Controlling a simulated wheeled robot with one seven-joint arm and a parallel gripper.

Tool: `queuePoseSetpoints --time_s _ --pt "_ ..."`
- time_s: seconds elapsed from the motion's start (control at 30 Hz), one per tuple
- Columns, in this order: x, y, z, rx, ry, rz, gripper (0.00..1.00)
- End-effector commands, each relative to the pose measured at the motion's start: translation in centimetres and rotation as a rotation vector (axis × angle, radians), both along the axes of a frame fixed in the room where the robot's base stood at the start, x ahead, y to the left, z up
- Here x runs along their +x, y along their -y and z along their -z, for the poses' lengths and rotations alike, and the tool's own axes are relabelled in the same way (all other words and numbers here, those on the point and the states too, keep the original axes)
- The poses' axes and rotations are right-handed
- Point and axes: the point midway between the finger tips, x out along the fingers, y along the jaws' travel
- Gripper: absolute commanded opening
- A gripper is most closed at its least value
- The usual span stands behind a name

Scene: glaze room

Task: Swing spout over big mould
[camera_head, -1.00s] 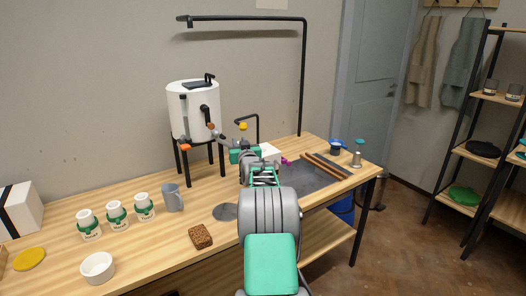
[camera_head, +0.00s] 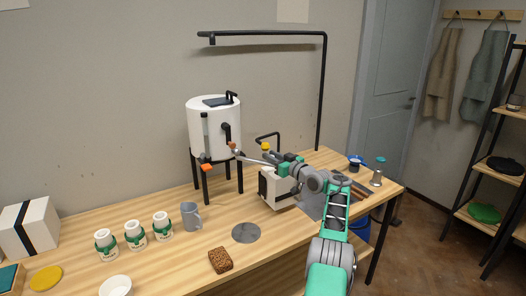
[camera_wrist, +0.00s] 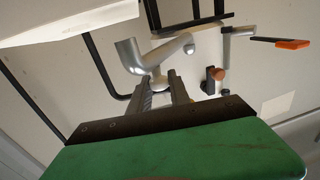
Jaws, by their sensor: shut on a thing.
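A white tank (camera_head: 213,124) stands on a black frame on the bench. A silver spout (camera_head: 250,158) runs from its front toward the right. My gripper (camera_head: 268,158) is at the spout's right end. In the wrist view the bent silver spout (camera_wrist: 160,57) lies at my fingertips (camera_wrist: 160,84), which are shut on its end. A white block with a dark patch (camera_head: 273,189), perhaps a mould, stands just below my gripper, partly behind my arm. A larger white box with a black band (camera_head: 29,228), perhaps another mould, stands at the far left.
A grey mug (camera_head: 190,216), several white-and-green cups (camera_head: 135,235), a brown sponge (camera_head: 220,261) and a grey disc (camera_head: 246,232) lie left of my arm. A black overhead bar (camera_head: 265,34) rises behind. A black bent rod (camera_head: 277,140) stands behind my gripper.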

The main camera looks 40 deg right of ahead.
Motion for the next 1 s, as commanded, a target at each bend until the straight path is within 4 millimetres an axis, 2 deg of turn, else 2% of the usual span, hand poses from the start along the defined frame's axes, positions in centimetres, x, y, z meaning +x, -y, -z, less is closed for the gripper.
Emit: queuePoseSetpoints --time_s 0.43,0.47,0.6,0.7,1.0 --pt "-0.04 -0.39 0.01 -0.002 0.001 -0.014 0.0" --pt "-0.03 -0.4 0.01 -0.002 0.001 -0.014 0.24" --pt "-0.07 -0.32 0.05 -0.001 0.0 -0.012 0.35" --pt "-0.16 -0.17 0.07 -0.001 0.0 -0.01 0.42" --pt "-0.41 0.07 0.17 -0.001 -0.001 -0.006 0.42"
